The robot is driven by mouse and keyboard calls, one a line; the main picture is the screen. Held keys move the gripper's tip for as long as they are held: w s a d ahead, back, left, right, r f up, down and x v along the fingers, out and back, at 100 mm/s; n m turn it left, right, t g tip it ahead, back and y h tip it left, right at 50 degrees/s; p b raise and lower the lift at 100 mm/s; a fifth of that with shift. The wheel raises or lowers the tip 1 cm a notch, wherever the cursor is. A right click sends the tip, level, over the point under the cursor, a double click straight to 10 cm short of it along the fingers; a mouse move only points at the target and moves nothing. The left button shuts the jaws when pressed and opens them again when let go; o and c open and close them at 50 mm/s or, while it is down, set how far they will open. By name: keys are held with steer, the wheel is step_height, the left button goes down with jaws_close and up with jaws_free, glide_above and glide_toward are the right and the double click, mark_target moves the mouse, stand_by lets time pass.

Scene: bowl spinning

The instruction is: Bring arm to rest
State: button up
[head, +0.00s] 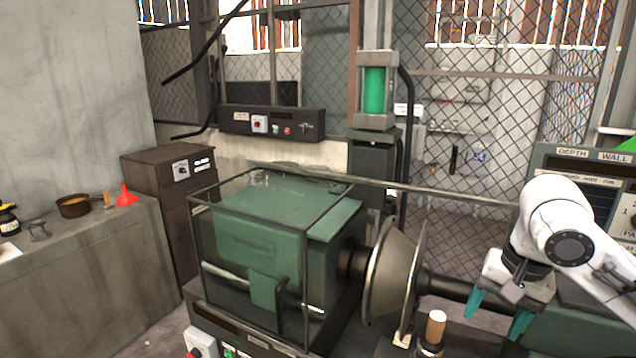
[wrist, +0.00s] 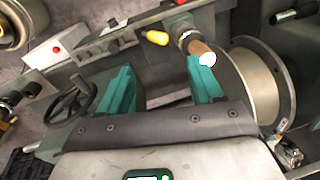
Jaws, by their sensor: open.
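My white arm reaches in from the right in the head view. My gripper (head: 497,312) has two teal fingers, spread apart with nothing between them. In the wrist view the gripper (wrist: 160,88) also shows its teal fingers wide apart. The gripper hangs to the right of the spinning lathe's metal discs (head: 393,270), over the dark machine bed. A wooden-topped handle (head: 436,326) stands left of the fingers in the head view. In the wrist view the wooden handle (wrist: 203,52) appears just beyond the right finger; I cannot tell whether they touch.
A green machine housing (head: 275,225) inside a clear guard fills the middle. A grey bench (head: 85,265) at left holds a brown pan (head: 73,206) and a red funnel (head: 125,196). A handwheel (wrist: 70,102) lies left of the fingers in the wrist view. A mesh fence (head: 465,150) stands behind.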

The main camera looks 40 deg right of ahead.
steer(key=w+a+f+n+t+y, duration=0.25)
steer(key=w+a+n+t, duration=0.35)
steer(key=w+a, duration=1.1)
steer(key=s+a+f+n+g, duration=0.1)
steer(key=s+a+f+n, duration=0.15)
steer(key=a+f, duration=0.4)
steer(key=s+a+f+n+g, duration=0.1)
steer(key=s+a+f+g, duration=0.2)
steer(key=f, duration=0.7)
steer(key=s+d+f+n+g+h, duration=0.1)
steer(key=s+f+n, duration=0.1)
steer(key=s+f, duration=0.3)
steer(key=s+d+f+n+g+h, duration=0.1)
steer(key=s+f, duration=0.4)
steer(key=s, duration=0.7)
steer(key=shift+s+d+n+g+h, duration=0.2)
steer(key=shift+d+n+g+h, duration=0.15)
steer(key=shift+d+n, duration=0.4)
